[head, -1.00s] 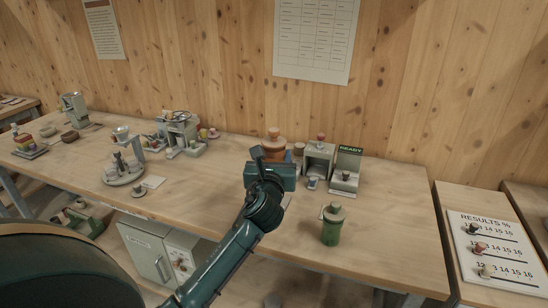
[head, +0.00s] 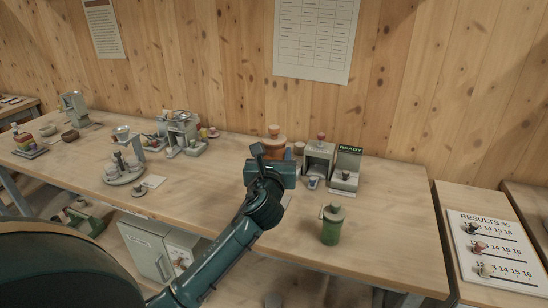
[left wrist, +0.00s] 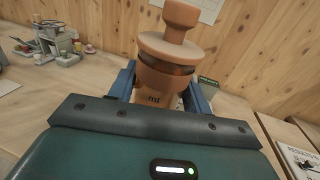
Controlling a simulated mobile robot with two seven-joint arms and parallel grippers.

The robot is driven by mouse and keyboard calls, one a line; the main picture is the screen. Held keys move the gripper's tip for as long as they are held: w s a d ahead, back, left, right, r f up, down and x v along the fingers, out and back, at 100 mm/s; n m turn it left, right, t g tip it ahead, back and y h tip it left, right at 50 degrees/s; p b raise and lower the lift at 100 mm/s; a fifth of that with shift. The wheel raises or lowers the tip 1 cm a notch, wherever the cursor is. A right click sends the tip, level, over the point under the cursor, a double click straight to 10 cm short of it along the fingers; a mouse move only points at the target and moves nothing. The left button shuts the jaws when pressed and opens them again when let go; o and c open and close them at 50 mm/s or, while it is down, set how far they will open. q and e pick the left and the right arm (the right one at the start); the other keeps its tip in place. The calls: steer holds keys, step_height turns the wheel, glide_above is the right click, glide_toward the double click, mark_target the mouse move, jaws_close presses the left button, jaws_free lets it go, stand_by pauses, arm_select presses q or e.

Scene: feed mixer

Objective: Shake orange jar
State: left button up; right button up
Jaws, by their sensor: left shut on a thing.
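The orange jar (left wrist: 165,82) fills the middle of the left wrist view, with a wide lid and a knob on top. In the head view the jar (head: 274,142) shows behind my left gripper, its lower part hidden by the gripper. My left gripper (head: 272,158) is shut on the jar, and its blue fingers show on both sides of the jar in the left wrist view. The jar looks roughly upright relative to the table; whether its base touches the table is hidden. My right gripper is not in view.
A green lidded jar (head: 332,226) stands near the table's front right. A grey device (head: 318,160) and a READY stand (head: 346,170) stand right of the orange jar. A round tray (head: 124,174) with small vessels lies left.

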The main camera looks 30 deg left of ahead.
arm_select(q)
step_height(320, 180, down, 4)
steer(key=shift+f+b, duration=0.1)
steer(key=shift+b, duration=0.85)
step_height(320, 180, up, 3)
steer(key=p, duration=0.3)
steer(key=shift+r, duration=0.85)
steer(key=shift+f+b, duration=1.5)
steer(key=shift+f, duration=0.8)
steer(key=shift+r+p, duration=0.5)
step_height(320, 180, up, 3)
steer(key=shift+f+p, duration=0.15)
steer(key=shift+p, duration=0.6)
steer(key=shift+r, duration=0.45)
steer(key=shift+f+b, duration=1.25)
steer(key=shift+f, duration=1.05)
steer(key=shift+r+p, duration=0.55)
step_height(320, 180, up, 2)
steer(key=shift+r+p, duration=0.15)
steer(key=shift+p, duration=1.05)
steer(key=shift+r+b, duration=0.2)
steer(key=shift+b, duration=0.3)
steer(key=shift+r, duration=0.35)
steer(key=shift+f+b, duration=1.25)
steer(key=shift+f, duration=1)
